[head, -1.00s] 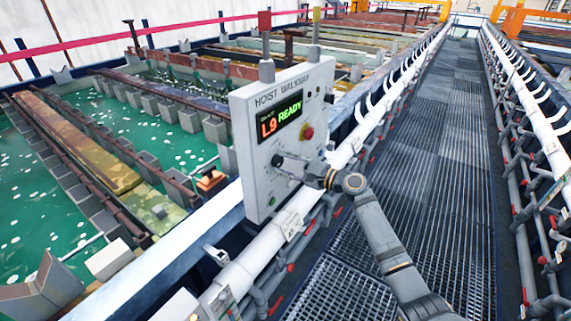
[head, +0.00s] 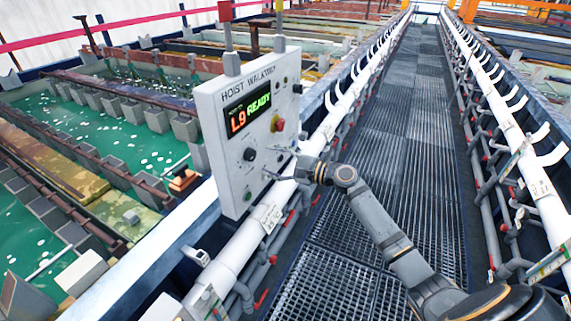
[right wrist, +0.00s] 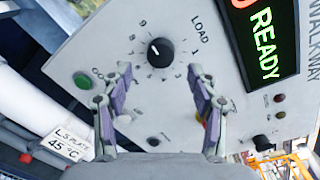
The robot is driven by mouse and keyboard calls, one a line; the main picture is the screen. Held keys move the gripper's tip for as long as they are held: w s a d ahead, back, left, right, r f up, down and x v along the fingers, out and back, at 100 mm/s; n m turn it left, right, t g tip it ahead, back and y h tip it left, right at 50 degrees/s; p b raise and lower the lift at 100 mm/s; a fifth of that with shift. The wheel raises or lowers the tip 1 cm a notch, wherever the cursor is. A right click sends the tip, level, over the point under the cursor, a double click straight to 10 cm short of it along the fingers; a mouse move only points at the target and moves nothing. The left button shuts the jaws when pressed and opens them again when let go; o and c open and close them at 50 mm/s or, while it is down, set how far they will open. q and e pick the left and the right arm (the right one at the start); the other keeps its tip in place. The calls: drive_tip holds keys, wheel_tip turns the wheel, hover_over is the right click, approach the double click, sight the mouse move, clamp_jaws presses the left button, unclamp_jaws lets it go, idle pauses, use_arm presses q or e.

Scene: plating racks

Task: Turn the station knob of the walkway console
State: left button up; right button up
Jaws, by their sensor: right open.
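The walkway console (head: 210,108) is a light grey upright panel beside the walkway. The station knob (head: 249,154) is round and black, below the display. In the right wrist view the knob (right wrist: 160,52) shows a white pointer mark inside a ring of numbers and the word LOAD. My right gripper (head: 275,165) is open and empty, to the right of the knob in the head view. In the wrist view its fingertips (right wrist: 158,72) stand either side of the knob's lower area, without visible contact. My left gripper is out of view.
A red and yellow button (head: 278,124) is right of the display; a green button (head: 247,195) is near the panel's bottom. A white pipe (head: 240,245) runs beneath the console. Green tanks (head: 130,140) lie left. The grated walkway (head: 400,130) is clear ahead.

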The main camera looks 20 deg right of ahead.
drive_tip(key=v, duration=0.7)
drive_tip(key=shift+s+d+r, duration=0.1)
drive_tip(key=shift+s, duration=0.05)
drive_tip(key=d+f+g+h+b, duration=0.1)
drive_tip(key=d+f+h, duration=0.25)
drive_tip(key=f, duration=0.65)
drive_tip(key=d+f+h+b, duration=0.15)
drive_tip(key=d+f, duration=0.25)
drive_tip(key=f, duration=0.7)
drive_tip(key=s+d+f+n+g+h+b, duration=0.15)
drive_tip(key=s+f, duration=0.35)
drive_tip(key=f, duration=0.5)
drive_tip(key=s+d+f+n+g+h, duration=0.2)
drive_tip(key=s+d+f+h, duration=0.15)
drive_tip(key=f, duration=0.65)
drive_tip(key=s+a+f+n+g+h+b, duration=0.1)
drive_tip(key=s+a+f+n+g, duration=0.15)
drive_tip(key=s+f, duration=0.85)
drive_tip(key=s+a+f+n+g+h+b, duration=0.15)
drive_tip(key=s+f+n, duration=0.25)
drive_tip(key=s+f, duration=0.6)
drive_tip(key=s+a+f+n+g, duration=0.2)
drive_tip(key=s+a+f+n, duration=0.1)
drive_tip(key=s, duration=0.6)
drive_tip(key=s+a+f+n+g+b, duration=0.1)
drive_tip(key=s+a+f+n, duration=0.3)
drive_tip(key=s, duration=0.5)
drive_tip(key=shift+a+f+g, duration=0.35)
drive_tip(key=shift+a+f, duration=0.2)
drive_tip(key=shift+a, duration=0.1)
